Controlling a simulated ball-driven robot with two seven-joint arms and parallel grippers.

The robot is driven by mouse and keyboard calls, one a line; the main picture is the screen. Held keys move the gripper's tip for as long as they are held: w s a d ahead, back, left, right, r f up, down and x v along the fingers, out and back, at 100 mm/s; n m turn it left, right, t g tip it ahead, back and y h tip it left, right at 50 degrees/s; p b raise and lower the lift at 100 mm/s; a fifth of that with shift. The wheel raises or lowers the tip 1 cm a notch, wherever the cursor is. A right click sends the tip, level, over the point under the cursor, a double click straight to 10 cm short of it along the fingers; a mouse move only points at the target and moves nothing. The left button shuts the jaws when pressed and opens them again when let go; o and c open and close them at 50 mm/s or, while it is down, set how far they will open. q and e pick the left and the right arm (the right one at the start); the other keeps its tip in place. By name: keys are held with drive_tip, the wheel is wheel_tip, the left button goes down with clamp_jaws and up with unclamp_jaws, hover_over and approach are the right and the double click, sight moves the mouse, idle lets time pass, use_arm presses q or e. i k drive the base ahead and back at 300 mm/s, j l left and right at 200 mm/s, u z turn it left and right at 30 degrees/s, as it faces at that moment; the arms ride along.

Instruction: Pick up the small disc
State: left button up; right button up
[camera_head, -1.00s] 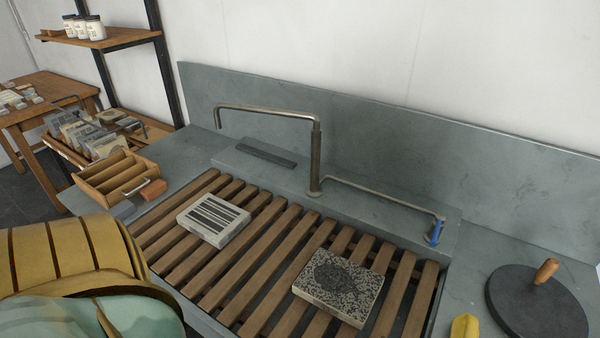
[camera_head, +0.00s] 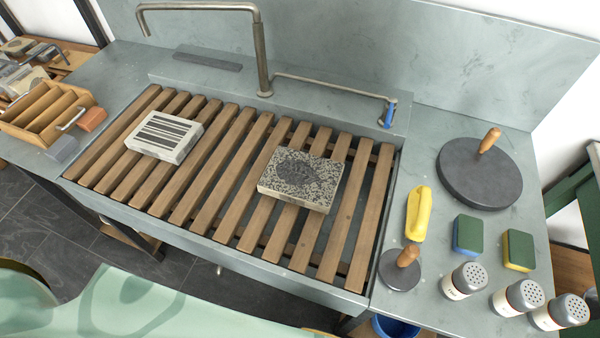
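The small disc (camera_head: 393,275) is dark grey and round with an upright wooden knob handle (camera_head: 408,255). It lies on the grey counter at the front right, just right of the slatted sink rack. A larger dark disc (camera_head: 479,180) with a similar wooden handle (camera_head: 490,139) lies farther back to the right. Neither of my grippers is in view.
A yellow object (camera_head: 419,213) lies behind the small disc. Two green-topped sponges (camera_head: 468,235) and several shakers (camera_head: 465,281) stand to its right. Two stone blocks (camera_head: 301,180) rest on the slatted rack (camera_head: 220,165). A tap (camera_head: 262,60) rises behind it.

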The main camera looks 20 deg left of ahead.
sight(399, 269)
drive_tip(key=k+l+z, duration=0.1)
drive_tip(key=z, duration=0.55)
drive_tip(key=k+z, duration=0.15)
drive_tip(key=i+j, duration=0.05)
